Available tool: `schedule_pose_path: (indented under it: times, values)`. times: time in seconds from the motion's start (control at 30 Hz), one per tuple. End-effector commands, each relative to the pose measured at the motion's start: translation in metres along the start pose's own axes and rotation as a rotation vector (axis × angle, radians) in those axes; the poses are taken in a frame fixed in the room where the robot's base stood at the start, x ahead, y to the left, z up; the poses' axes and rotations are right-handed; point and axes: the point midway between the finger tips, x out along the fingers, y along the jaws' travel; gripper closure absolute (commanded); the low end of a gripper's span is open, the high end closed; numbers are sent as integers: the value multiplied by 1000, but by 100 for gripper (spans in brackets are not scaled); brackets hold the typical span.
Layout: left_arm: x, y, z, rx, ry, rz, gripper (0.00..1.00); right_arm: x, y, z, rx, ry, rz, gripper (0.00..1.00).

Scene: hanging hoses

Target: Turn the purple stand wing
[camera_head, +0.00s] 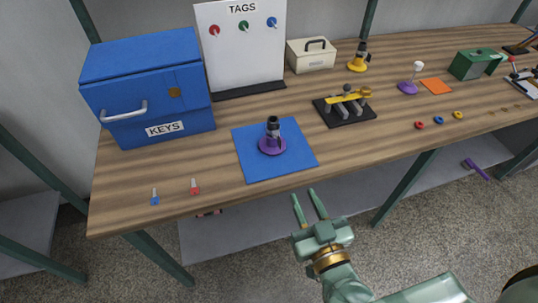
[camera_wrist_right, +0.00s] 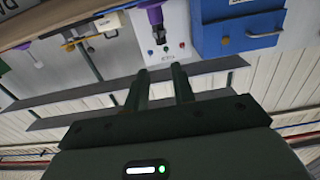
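A stand with a round purple base (camera_head: 272,146) and a dark, grey-banded upright top stands on the blue mat (camera_head: 250,168). Its wing is too small to make out. A purple object, seemingly the same stand, shows at the top of the tilted right wrist view (camera_wrist_right: 154,15). My right gripper (camera_head: 303,193) is in front of the table's front edge, to the lower right of the mat. Its two fingers are apart with nothing between them, and it is clear of the stand. My left gripper is not in view.
A blue KEYS box (camera_head: 150,92) and a white TAGS board (camera_head: 240,45) stand behind. A blue tag (camera_head: 154,197) and a red tag (camera_head: 195,187) lie near the front edge. A black rack (camera_head: 345,109) sits right of the mat. A shelf (camera_head: 235,238) runs below.

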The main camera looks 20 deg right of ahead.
Motion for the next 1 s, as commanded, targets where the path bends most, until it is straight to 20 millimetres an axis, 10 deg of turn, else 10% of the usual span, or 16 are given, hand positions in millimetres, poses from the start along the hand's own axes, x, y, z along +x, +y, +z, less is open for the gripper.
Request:
schedule_pose_path:
  times: [0.6, 1.0]
  values:
    - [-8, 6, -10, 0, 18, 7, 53, 133, 0, -3, 1, 5, 0, 75]
    - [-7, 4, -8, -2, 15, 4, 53, 161, 0, -2, -1, 2, -1, 75]
